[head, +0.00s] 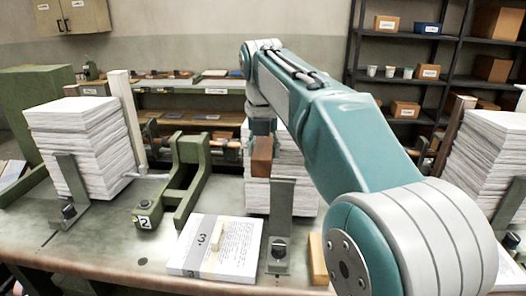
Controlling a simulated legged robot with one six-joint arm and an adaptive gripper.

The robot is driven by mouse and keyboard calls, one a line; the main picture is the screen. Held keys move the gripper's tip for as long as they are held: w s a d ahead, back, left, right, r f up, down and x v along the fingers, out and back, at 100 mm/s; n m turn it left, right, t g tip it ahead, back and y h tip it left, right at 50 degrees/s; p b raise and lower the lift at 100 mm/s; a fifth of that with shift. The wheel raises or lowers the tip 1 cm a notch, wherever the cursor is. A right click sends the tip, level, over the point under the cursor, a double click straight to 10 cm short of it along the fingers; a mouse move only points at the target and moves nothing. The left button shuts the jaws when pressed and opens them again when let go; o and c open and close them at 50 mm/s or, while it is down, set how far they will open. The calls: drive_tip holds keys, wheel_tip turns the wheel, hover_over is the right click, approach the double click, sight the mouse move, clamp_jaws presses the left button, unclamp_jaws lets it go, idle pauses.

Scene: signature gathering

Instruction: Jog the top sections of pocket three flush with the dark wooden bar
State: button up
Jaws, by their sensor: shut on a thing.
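A dark reddish-brown wooden bar (262,157) is upright below my gripper (262,138), which is shut on its upper end. The fingertips are small and partly hidden by the wrist. The bar stands in front of the upper left part of the middle paper stack (308,172); I cannot tell whether it touches it. My arm hides part of the stack's top and right side, so the evenness of its top sections cannot be judged. A grey upright plate (283,195) stands before this stack. A low paper pile (235,248) marked "3" lies in front, with a small pale block (218,230) on it.
A left paper stack (75,140) and a right paper stack (492,150) stand on the bench (110,250). A green bracket (180,180) marked "2" stands left of the middle stack. A light wooden block (318,258) sits near the front. Shelves (410,38) stand behind.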

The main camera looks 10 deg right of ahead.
sight(263, 153)
drive_tip(key=shift+w+d, duration=0.25)
drive_tip(key=shift+w, duration=0.25)
drive_tip(key=shift+w+d, duration=0.2)
drive_tip(key=shift+w, duration=0.3)
drive_tip(key=shift+s+a+r, duration=0.35)
drive_tip(key=shift+s, duration=0.6)
drive_tip(key=shift+s+a+r, duration=0.3)
drive_tip(key=shift+s, duration=0.7)
drive_tip(key=shift+s+a+r, duration=0.35)
drive_tip(key=shift+s, duration=0.6)
drive_tip(key=w, duration=0.2)
drive_tip(key=w+d+f, duration=0.2)
drive_tip(key=w, duration=0.1)
drive_tip(key=shift+w, duration=0.35)
drive_tip(key=shift+s, duration=0.15)
drive_tip(key=shift+a, duration=0.1)
